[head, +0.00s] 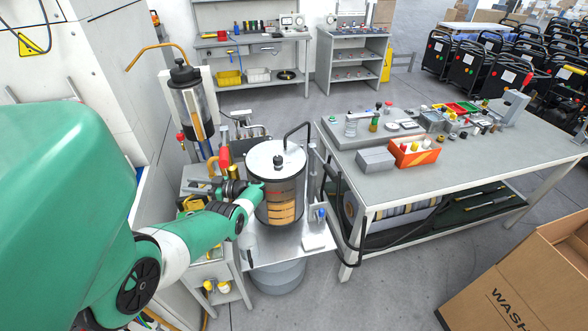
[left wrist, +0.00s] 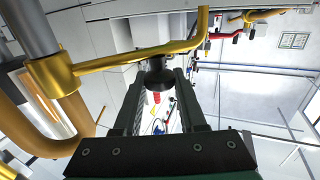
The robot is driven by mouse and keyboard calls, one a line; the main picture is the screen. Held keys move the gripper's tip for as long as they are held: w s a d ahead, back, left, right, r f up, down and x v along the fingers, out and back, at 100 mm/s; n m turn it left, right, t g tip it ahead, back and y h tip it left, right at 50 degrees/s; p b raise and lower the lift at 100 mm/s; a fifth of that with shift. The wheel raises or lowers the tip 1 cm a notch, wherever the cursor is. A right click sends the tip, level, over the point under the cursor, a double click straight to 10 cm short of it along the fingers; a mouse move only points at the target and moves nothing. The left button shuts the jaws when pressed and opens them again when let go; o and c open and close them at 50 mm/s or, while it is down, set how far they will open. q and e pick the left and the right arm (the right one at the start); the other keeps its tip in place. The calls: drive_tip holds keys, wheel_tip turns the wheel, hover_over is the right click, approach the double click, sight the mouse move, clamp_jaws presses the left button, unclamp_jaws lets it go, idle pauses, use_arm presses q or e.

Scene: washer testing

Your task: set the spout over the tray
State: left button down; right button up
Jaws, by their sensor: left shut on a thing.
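My left gripper (head: 202,187) reaches in beside the glass tank, pointing left. In the left wrist view its two dark fingers (left wrist: 158,95) are shut on a black knob (left wrist: 160,75). The knob sits under the brass spout (left wrist: 130,60), whose free end bends up at the right in that view. A brass collar (left wrist: 52,76) joins the spout to a grey post. In the head view the spout is hard to make out near the gripper. A flat metal tray-like surface (head: 270,254) lies under the tank; whether the spout is over it cannot be told. My right gripper is not in view.
The lidded tank (head: 278,205) stands close to my left wrist. A black canister (head: 190,92) stands behind the gripper. A workbench (head: 470,160) with an orange parts bin (head: 415,154) is at right. A cardboard box (head: 540,285) is at front right.

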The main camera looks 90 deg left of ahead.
use_arm(q)
drive_tip(key=shift+c, duration=2.3)
unclamp_jaws()
drive_tip(key=w+d+b, duration=0.2)
drive_tip(key=w+b, duration=0.1)
drive_tip(key=w, duration=0.8)
drive_tip(key=shift+w+d, duration=0.2)
